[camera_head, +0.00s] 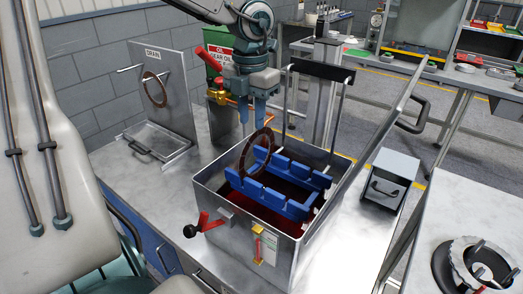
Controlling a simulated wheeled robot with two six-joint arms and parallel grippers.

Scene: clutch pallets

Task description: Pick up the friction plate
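A dark brown ring-shaped friction plate (244,158) stands upright and slightly tilted in a blue slotted rack (235,181). The rack sits inside an open metal tank (231,206) holding dark red fluid. Whether a finger touches the ring is unclear. A second brown ring (147,88) hangs on the drain stand (174,62) at the left. My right gripper is out of view.
A small metal box (391,177) stands to the right. A metal tray (150,143) lies below the drain stand. Bare bench lies left of the tank.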

